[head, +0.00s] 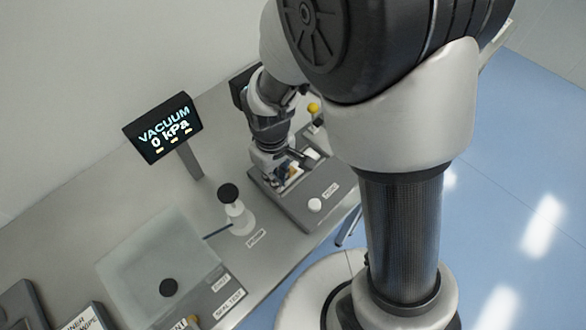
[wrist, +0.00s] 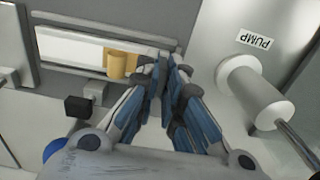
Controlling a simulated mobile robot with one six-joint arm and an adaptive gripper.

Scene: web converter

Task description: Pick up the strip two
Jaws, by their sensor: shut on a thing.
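My gripper (head: 289,178) is low over the grey device (head: 283,208) on the bench in the head view. In the wrist view its blue-padded fingers (wrist: 172,75) point away from the camera and are nearly together. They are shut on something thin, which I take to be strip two. The strip itself is mostly hidden between the pads, and I cannot make out its outline or whether it touches the surface below.
A white cylinder (wrist: 250,88) with a metal rod stands right of my fingers, near a PUMP label (wrist: 255,40). A small black block (wrist: 78,107) is at left. In the head view, a display (head: 165,127) reads VACUUM 0 kPa, and a black-topped white piece (head: 236,212) stands left.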

